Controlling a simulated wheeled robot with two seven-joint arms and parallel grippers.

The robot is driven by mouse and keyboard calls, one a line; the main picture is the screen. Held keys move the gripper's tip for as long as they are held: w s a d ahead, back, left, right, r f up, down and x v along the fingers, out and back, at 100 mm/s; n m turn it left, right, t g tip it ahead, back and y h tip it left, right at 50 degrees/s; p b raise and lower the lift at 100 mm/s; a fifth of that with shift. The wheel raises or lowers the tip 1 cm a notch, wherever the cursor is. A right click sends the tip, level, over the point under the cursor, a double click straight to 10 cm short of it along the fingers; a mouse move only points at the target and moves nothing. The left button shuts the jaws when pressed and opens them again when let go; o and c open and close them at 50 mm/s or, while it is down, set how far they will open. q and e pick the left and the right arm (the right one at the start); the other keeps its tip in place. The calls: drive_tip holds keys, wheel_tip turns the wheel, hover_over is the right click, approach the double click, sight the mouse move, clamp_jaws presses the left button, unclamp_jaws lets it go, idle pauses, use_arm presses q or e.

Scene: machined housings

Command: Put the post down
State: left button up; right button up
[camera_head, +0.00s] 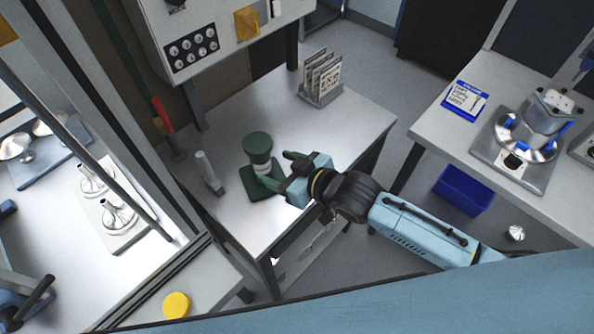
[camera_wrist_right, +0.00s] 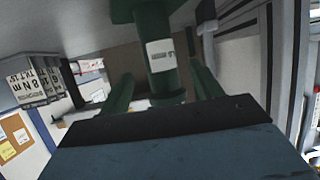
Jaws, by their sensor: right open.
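The post (camera_head: 258,146) is dark green with a wide round top and a white label. It stands upright on a green square base (camera_head: 258,190) on the grey metal table. My right gripper (camera_head: 279,169) reaches in from the right, its green fingers open beside the post. In the right wrist view the post (camera_wrist_right: 162,58) stands between the two spread fingers of the gripper (camera_wrist_right: 164,84), with a gap visible on each side. My left gripper is not in view.
A white cylinder (camera_head: 206,170) on a small stand is left of the post. A rack of printed plates (camera_head: 322,80) stands at the table's back. A control box (camera_head: 215,30) overhangs the back left. The table's middle right is clear.

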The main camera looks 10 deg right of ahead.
drive_tip(key=shift+v, duration=2.75)
drive_tip(key=s+d+f+m+g+h, duration=0.2)
drive_tip(key=s+d+m+g+h, duration=0.15)
drive_tip(key=s+d, duration=0.45)
drive_tip(key=s+d+f+m+g+h, duration=0.25)
drive_tip(key=s+d+h, duration=0.35)
drive_tip(key=s, duration=0.4)
wheel_tip(320, 180, down, 30)
drive_tip(key=s+g+b, duration=0.2)
drive_tip(key=b, duration=0.3)
drive_tip(key=s+d+f+g+b, duration=0.1)
drive_tip(key=s+d+f+b, duration=0.2)
drive_tip(key=s+f, duration=1.2)
wheel_tip(320, 180, down, 4)
drive_tip(key=shift+r+y+b, duration=0.2)
drive_tip(key=shift+y+b, duration=0.15)
drive_tip(key=shift+b, duration=0.35)
drive_tip(key=shift+s, duration=0.1)
